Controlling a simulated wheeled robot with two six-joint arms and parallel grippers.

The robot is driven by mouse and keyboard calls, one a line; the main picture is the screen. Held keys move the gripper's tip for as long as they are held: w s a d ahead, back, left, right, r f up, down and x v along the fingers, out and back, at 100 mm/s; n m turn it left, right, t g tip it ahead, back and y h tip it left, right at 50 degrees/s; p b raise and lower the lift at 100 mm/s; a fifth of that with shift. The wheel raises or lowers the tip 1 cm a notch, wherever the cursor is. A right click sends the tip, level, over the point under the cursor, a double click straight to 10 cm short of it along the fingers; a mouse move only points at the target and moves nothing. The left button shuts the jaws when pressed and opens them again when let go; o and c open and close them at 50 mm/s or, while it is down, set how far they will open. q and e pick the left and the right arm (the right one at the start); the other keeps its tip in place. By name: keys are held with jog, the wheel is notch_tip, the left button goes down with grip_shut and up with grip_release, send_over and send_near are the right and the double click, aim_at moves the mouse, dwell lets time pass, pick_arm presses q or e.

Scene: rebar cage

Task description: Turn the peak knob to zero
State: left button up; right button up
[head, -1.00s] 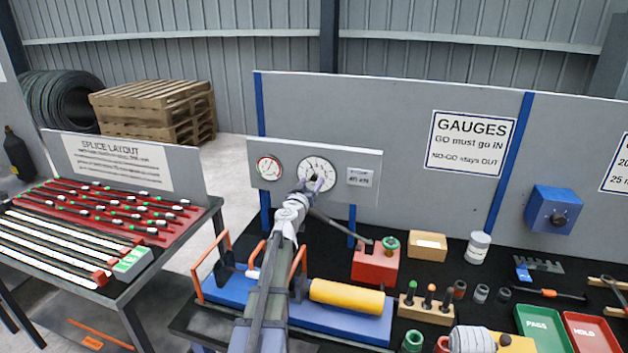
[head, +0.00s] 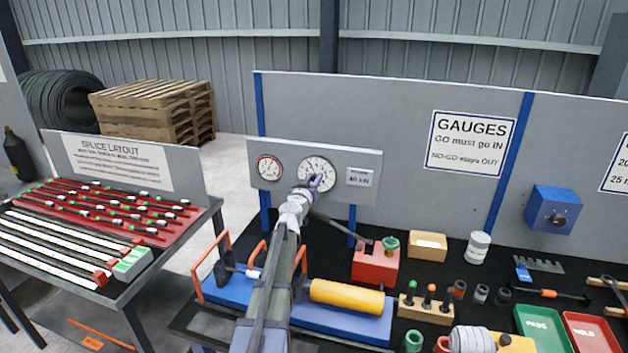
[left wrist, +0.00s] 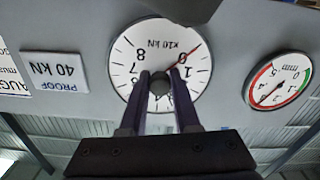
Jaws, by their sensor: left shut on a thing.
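The peak knob (left wrist: 159,84) is a dark round knob at the centre of the large white dial (left wrist: 128,65), which is marked x10 kN and appears upside down in the left wrist view. My left gripper (left wrist: 160,80) has its two dark fingers shut on the knob, one on each side. A thin red pointer (left wrist: 190,54) runs from near the knob toward the upper right, by the 0 mark. My fingers hide part of the dial's numbers. In the head view, the left gripper (head: 315,183) is against the large dial (head: 326,165). My right gripper is not in view.
A smaller mm dial (head: 268,168) and a PROOF 40 kN label (head: 359,178) sit on the same grey panel (head: 290,153). Below are a yellow cylinder (head: 346,296) on a blue base and a red block (head: 376,266).

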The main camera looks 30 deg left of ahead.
pick_arm(q)
jog(key=shift+n, duration=0.3)
grip_shut()
jog(key=n, duration=1.5)
jog(key=shift+n, duration=0.4)
jog(key=n, duration=0.5)
jog(key=shift+n, duration=0.3)
jog(key=o, duration=0.9)
grip_release()
jog(key=shift+s, duration=0.1)
